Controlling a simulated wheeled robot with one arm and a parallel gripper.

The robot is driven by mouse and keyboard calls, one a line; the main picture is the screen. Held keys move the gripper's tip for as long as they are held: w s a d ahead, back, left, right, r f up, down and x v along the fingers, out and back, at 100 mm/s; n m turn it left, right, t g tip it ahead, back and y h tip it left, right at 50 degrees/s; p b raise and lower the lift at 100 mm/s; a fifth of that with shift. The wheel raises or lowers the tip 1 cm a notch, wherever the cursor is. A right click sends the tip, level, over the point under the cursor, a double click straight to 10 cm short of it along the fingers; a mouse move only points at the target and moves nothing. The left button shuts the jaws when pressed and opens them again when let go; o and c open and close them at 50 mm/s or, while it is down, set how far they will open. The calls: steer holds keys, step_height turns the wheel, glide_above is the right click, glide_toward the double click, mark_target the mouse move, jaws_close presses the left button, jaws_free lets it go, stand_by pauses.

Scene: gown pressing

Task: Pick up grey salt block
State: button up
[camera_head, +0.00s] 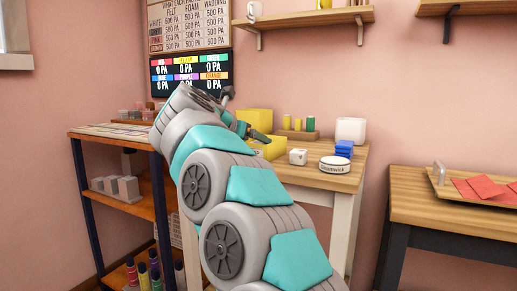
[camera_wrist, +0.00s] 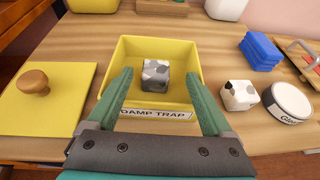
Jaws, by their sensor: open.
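The grey salt block (camera_wrist: 156,75) is a small cube with grey mottled patches. In the wrist view it sits inside the open yellow box (camera_wrist: 190,47) labelled "DAMP TRAP". My gripper (camera_wrist: 161,84) is open, its two green fingers reaching over the box's near side, one to each side of the block with gaps between. I cannot tell how far above the block the fingertips are. In the head view my gripper (camera_head: 262,137) is over the yellow box (camera_head: 270,149), and the block is hidden there.
A yellow lid with a wooden knob (camera_wrist: 34,82) lies left of the box. To the right are a white, dark-spotted block (camera_wrist: 239,95), a round white tin (camera_wrist: 286,102) and stacked blue pieces (camera_wrist: 261,52). A wooden rack (camera_head: 297,134) stands behind.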

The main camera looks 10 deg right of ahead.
mark_target(258, 142)
steer(key=x, duration=0.4)
steer(key=shift+w+f, duration=0.2)
steer(key=shift+w, duration=0.2)
jaws_close()
